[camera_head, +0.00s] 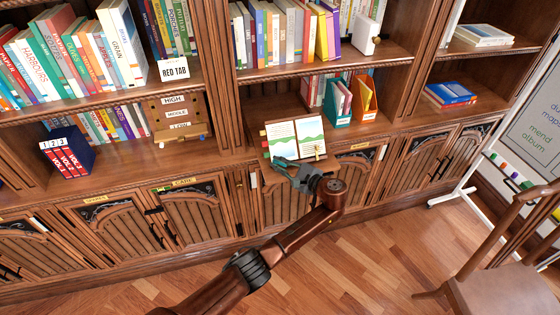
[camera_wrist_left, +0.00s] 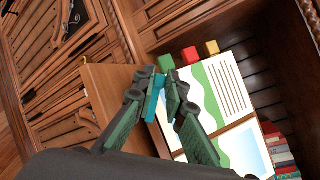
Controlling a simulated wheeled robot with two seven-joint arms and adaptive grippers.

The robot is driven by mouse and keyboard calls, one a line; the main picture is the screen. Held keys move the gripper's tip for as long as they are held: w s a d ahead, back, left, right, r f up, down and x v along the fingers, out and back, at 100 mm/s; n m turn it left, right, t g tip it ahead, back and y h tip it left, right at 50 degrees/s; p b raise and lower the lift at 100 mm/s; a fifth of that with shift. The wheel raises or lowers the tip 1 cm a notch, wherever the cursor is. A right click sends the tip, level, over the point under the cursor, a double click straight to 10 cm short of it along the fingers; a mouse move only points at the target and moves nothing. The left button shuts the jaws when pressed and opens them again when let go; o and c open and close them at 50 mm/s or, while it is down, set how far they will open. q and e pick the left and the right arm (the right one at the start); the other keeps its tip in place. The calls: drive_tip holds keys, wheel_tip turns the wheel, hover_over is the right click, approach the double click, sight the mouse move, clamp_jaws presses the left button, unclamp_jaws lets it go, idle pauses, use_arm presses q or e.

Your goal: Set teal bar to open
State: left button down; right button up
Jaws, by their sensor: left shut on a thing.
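My left gripper (camera_head: 283,163) is at the lower left edge of an open picture book (camera_head: 311,132) on the middle shelf. In the left wrist view, its two green-grey fingers (camera_wrist_left: 162,80) close around a narrow teal bar (camera_wrist_left: 154,103). Part of the bar is hidden between the fingers. A green block (camera_wrist_left: 167,62) shows just beyond the fingertips, in line with a red block (camera_wrist_left: 190,55) and a yellow block (camera_wrist_left: 211,47) along the book's edge. My right gripper is in neither view.
Teal and orange file holders (camera_head: 339,103) stand right of the book. A wooden panel marked HIGH, MIDDLE and LOW (camera_head: 174,115) stands farther left. Carved cabinet doors (camera_head: 198,216) lie below the shelf. A chair (camera_head: 505,290) stands at right; the wooden floor (camera_head: 360,265) before the cabinets is clear.

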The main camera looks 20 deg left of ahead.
use_arm(q)
drive_tip(key=n, duration=0.1)
drive_tip(key=n+g, duration=0.2)
drive_tip(key=shift+s+f+n+h+p, duration=0.3)
drive_tip(key=shift+s+f+n, duration=0.05)
drive_tip(key=shift+f+n, duration=0.05)
drive_tip(key=shift+s+f+n+g+h, duration=0.1)
drive_tip(key=shift+f+n+g+h, duration=0.15)
drive_tip(key=shift+n, duration=0.3)
drive_tip(key=shift+s+f+n+g+h, duration=0.15)
drive_tip(key=shift+n+g, duration=0.2)
drive_tip(key=shift+n, duration=0.25)
drive_tip(key=shift+s+f+n+g+h, duration=0.1)
drive_tip(key=shift+n+g+h, duration=0.15)
drive_tip(key=shift+n, duration=0.3)
drive_tip(key=c, duration=2)
unclamp_jaws()
drive_tip(key=shift+o, duration=0.2)
drive_tip(key=shift+d, duration=0.15)
drive_tip(key=v, duration=1.1)
drive_tip(key=shift+d+r, duration=0.2)
drive_tip(key=shift+d, duration=0.15)
drive_tip(key=shift+f, duration=0.1)
